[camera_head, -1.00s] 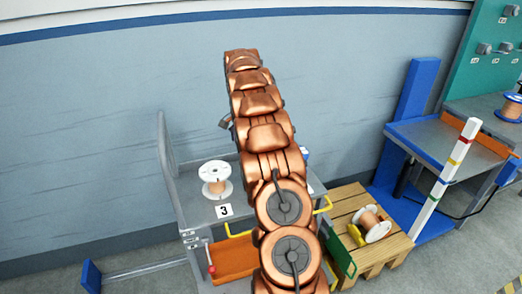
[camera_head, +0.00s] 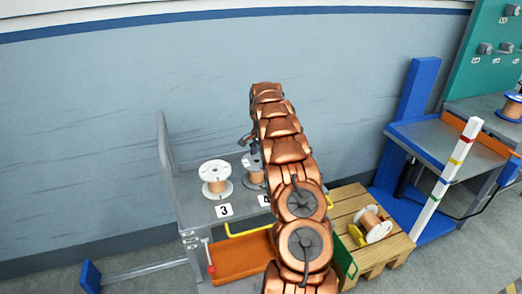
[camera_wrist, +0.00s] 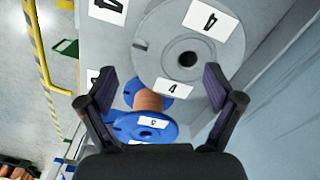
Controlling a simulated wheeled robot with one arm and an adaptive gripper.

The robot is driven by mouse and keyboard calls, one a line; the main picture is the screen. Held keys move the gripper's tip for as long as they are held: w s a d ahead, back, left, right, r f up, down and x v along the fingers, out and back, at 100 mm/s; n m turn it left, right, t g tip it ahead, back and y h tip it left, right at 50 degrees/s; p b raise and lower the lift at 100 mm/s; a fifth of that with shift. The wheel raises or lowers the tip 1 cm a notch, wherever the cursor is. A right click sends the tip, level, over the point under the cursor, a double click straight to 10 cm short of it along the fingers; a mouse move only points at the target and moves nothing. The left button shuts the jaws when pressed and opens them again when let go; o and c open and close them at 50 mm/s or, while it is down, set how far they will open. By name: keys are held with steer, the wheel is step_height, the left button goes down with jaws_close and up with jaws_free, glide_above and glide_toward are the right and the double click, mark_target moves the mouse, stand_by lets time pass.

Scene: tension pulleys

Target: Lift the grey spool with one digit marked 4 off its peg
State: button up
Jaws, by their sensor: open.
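The grey spool (camera_wrist: 160,47) shows large at the top of the wrist view, its round flange facing the camera with labels marked 4 and a hole in its middle. My gripper (camera_wrist: 158,86) is open, one finger on either side of the picture, with nothing held between the fingertips. In the head view the grey spool (camera_head: 251,176) stands on the cart, partly hidden by my arm. My gripper's end (camera_head: 246,142) shows just above it. The peg is mostly hidden by the spool.
A white-flanged copper spool (camera_head: 216,190) stands to the left, behind a card marked 3 (camera_head: 224,211). A pallet (camera_head: 345,205) with another spool stands to the right.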

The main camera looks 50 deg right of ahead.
steer(key=shift+f, duration=1.05)
steer(key=shift+c, duration=0.2)
